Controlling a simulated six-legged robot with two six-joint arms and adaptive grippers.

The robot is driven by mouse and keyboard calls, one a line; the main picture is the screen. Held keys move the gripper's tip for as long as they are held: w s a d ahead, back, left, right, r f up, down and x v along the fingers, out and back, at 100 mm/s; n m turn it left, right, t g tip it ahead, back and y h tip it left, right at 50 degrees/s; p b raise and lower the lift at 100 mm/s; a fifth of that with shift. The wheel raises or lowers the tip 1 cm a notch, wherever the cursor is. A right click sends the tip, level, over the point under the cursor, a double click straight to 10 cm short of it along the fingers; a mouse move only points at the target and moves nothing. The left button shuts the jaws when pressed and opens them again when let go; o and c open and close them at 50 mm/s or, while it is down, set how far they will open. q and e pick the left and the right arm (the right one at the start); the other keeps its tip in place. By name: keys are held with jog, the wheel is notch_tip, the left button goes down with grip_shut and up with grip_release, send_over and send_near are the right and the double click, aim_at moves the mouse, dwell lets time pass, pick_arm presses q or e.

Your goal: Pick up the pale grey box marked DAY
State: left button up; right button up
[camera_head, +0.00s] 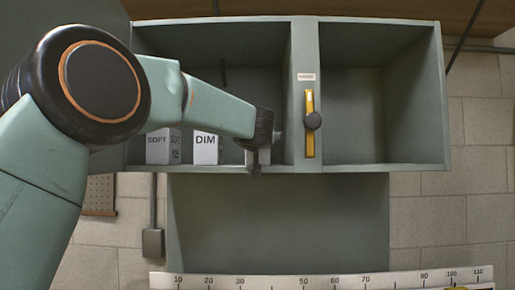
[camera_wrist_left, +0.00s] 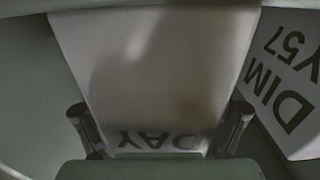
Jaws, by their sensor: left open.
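The pale grey box marked DAY (camera_wrist_left: 150,70) fills the middle of the left wrist view, its lettering upside down at the bottom. My left gripper (camera_wrist_left: 160,132) is open, with one finger at each side of the box's lettered end. I cannot tell whether the fingers touch it. In the head view my left gripper (camera_head: 259,150) is at the lower right of the cabinet's left compartment and hides most of the box. My right gripper is not in view.
The box marked DIM (camera_head: 206,149) stands left of the gripper, and the box marked SOFT (camera_head: 162,148) farther left. DIM also shows close by in the left wrist view (camera_wrist_left: 288,85). A divider with a yellow strip (camera_head: 310,140) borders the empty right compartment (camera_head: 370,110).

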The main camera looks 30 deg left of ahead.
pick_arm(q)
jog(key=shift+w, duration=0.2)
jog(key=shift+s+r, duration=0.2)
jog(key=shift+s, duration=0.25)
jog(key=shift+s+r, duration=0.15)
jog(key=shift+s, duration=0.2)
jog(key=shift+c, duration=1.2)
jog(key=shift+w+f, duration=0.3)
jog(key=shift+w, duration=0.35)
jog(key=c, duration=0.6)
jog(key=shift+s+r, duration=0.25)
jog(key=shift+s, duration=0.2)
jog(key=c, duration=0.5)
jog(key=shift+w, duration=0.2)
jog(key=shift+w+r, duration=0.1)
jog(key=r+p, duration=0.1)
jog(key=r, duration=0.1)
jog(key=r+p, duration=0.2)
jog(key=r, duration=0.1)
jog(key=r+p, duration=0.2)
jog(key=shift+s+r, duration=0.3)
jog(key=shift+r, duration=0.1)
jog(key=shift+w+r, duration=0.3)
jog(key=shift+r, duration=0.6)
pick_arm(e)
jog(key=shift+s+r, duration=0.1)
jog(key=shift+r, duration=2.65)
